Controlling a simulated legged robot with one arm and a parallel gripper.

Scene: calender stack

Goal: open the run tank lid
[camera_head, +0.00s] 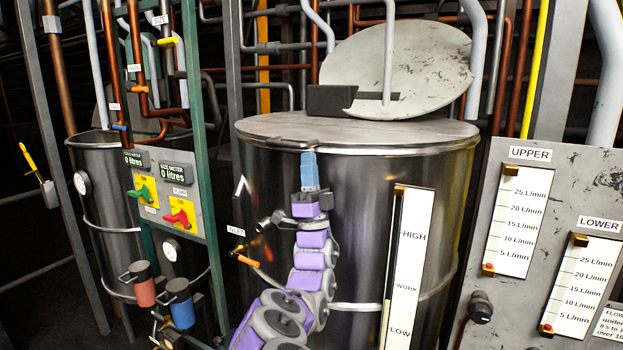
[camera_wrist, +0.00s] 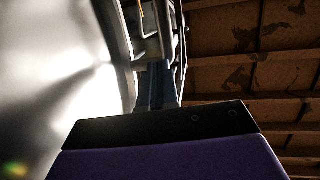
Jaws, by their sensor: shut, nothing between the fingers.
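The large steel tank (camera_head: 350,200) stands in the middle of the head view; no name label for it is readable. A flat grey cover (camera_head: 375,129) lies across its top. A round scuffed grey plate (camera_head: 405,62) is tilted up behind that cover, beside a dark block (camera_head: 332,101). My gripper (camera_head: 309,160) is shut and empty, pointing up in front of the tank just below the cover's front rim. Whether it touches the rim, I cannot tell. In the wrist view the blue fingers (camera_wrist: 158,88) show beside the shiny tank wall (camera_wrist: 60,75), near pale parts at the rim.
A gauge board (camera_head: 410,270) reading HIGH, WORK and LOW is right of my arm. A flow panel (camera_head: 560,230) stands at the right. A second tank (camera_head: 95,185) and a green-framed control panel (camera_head: 170,190) are at left. Pipes crowd the space above and behind.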

